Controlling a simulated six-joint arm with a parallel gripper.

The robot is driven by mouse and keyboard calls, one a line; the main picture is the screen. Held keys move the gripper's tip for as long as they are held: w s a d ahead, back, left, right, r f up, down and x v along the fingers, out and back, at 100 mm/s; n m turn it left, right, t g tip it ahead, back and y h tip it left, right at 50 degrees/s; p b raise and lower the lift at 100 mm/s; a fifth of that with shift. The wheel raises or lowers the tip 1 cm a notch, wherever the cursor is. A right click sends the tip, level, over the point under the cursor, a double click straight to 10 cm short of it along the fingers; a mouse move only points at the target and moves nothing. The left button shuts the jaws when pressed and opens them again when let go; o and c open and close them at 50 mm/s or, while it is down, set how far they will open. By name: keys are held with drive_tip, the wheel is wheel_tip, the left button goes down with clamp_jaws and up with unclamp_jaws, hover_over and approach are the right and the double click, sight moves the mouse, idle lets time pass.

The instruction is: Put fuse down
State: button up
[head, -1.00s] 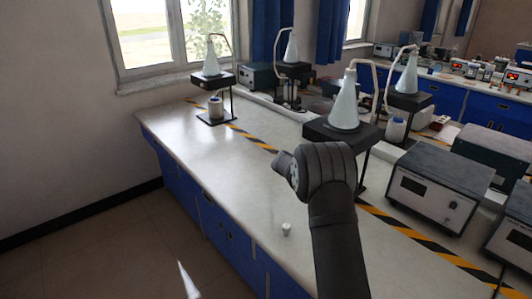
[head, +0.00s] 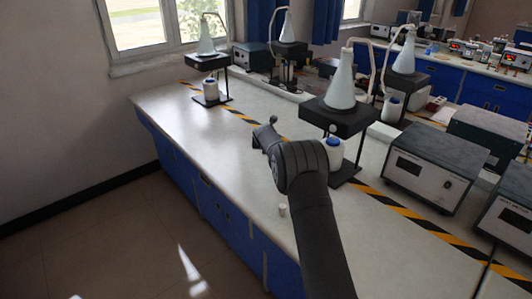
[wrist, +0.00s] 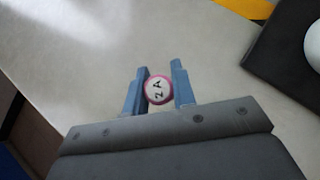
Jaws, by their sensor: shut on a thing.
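The fuse (wrist: 158,89) shows in the wrist view as a small round end with a pink rim and "2 A" on a white face. My gripper (wrist: 158,88) is shut on it, with one blue finger on each side. In the head view my gripper (head: 266,130) is over the light bench top (head: 200,130), left of the nearest black stand. I cannot make out the fuse there, nor tell its height above the bench.
A small white piece (head: 282,210) stands near the bench's front edge, left of my arm. A black stand (head: 340,118) with a conical flask (head: 341,85) and a blue-capped bottle (head: 334,152) is close on the right. Bench left of my gripper is clear.

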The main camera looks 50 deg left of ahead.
wheel_tip(320, 180, down, 7)
idle(0.3)
drive_tip(key=shift+f, duration=0.15)
drive_tip(key=o, duration=1)
drive_tip(key=shift+d+r, duration=0.15)
drive_tip(key=shift+r, duration=0.2)
drive_tip(key=v, duration=1.1)
drive_tip(key=shift+s+d+r, duration=0.15)
drive_tip(key=shift+s, duration=0.1)
drive_tip(key=shift+w, duration=0.1)
